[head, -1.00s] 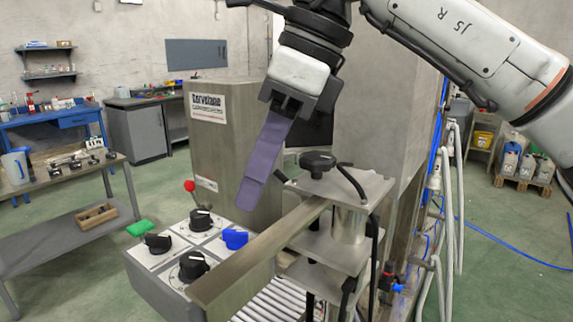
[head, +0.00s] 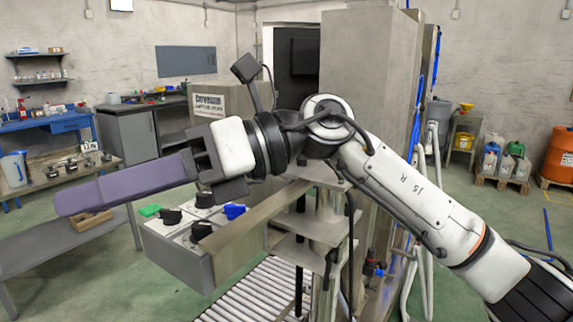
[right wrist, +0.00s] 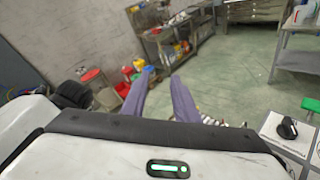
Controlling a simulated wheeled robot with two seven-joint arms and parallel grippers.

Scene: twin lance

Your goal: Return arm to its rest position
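My right arm (head: 395,185) reaches in from the lower right of the head view and bends at the middle. Its gripper (head: 66,203) points left, with long purple fingers held in the air in front of the left bench. The right wrist view shows the two fingers of this gripper (right wrist: 161,78) apart with nothing between them, so it is open and empty. The fingers overlap in the head view. My left gripper is not in view.
A grey control box (head: 180,258) with black, green and blue knobs stands below the gripper; its panel (right wrist: 270,125) shows at right in the wrist view. Beside it are a steel bar (head: 250,220) and roller conveyor (head: 262,290). A low bench (head: 50,250) is at left.

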